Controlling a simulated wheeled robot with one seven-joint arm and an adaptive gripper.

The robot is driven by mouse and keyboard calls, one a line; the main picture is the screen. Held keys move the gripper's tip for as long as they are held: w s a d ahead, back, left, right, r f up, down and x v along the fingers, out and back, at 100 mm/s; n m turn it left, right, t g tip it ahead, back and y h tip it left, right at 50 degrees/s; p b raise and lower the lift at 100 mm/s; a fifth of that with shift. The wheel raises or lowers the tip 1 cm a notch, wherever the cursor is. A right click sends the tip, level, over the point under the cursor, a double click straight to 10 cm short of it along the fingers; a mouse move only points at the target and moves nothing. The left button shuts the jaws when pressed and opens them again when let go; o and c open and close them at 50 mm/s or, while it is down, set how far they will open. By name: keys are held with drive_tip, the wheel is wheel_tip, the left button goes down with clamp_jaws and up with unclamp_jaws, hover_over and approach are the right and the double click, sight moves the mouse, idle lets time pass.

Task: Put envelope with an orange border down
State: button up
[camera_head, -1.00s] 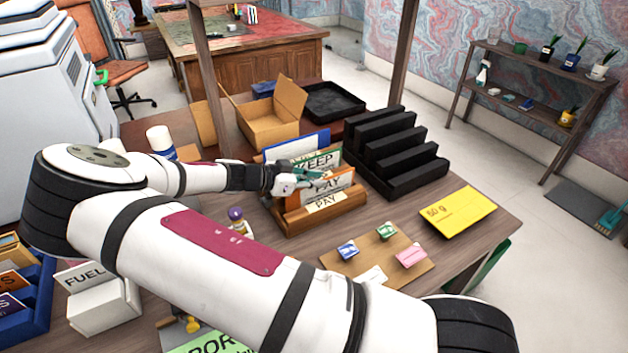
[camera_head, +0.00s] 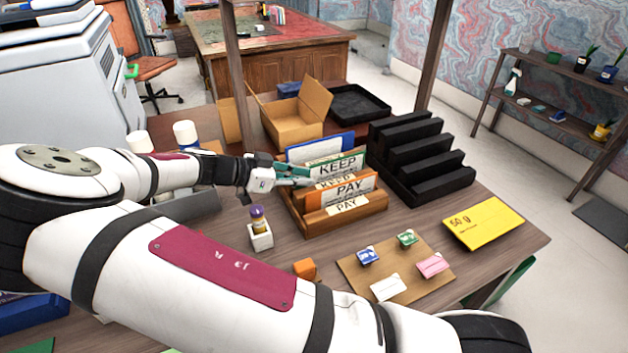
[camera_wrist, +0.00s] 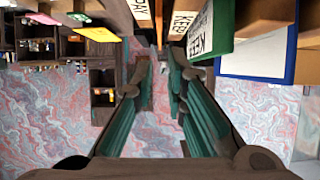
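The envelope with an orange border (camera_head: 364,184) stands in a slot of the wooden sorter (camera_head: 352,216), behind a front label reading PAY. Its white face also reads PAY. In the wrist view an orange edge (camera_wrist: 159,22) shows at the top. My gripper (camera_head: 309,177) is at the left end of the sorter. In the wrist view its two teal-padded fingers (camera_wrist: 158,76) are apart, with nothing between them. The overlap in the head view hides whether a fingertip touches the envelope.
Behind the orange one stand a green-bordered KEEP envelope (camera_head: 336,167) and a blue-bordered one (camera_head: 320,147). A black stepped rack (camera_head: 425,165) stands to the right. A card board (camera_head: 350,267) with small packs and a yellow envelope (camera_head: 483,222) lie in front right.

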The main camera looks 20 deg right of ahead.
drive_tip(key=s+a+r+n+t+y, duration=0.1)
drive_tip(key=s+r+n+y, duration=0.5)
drive_tip(key=s, duration=0.9)
drive_tip(key=s+a+r+n+t+y, duration=0.2)
drive_tip(key=s+r+n+y, duration=0.4)
drive_tip(key=s+r+n, duration=0.6)
drive_tip(key=shift+s+a+r+t+y, duration=0.2)
drive_tip(key=shift+s+r+t+y, duration=0.35)
drive_tip(key=shift+s, duration=1.7)
drive_tip(key=shift+r, duration=0.2)
drive_tip(key=shift+r+p, duration=1)
drive_tip(key=shift+r, duration=0.15)
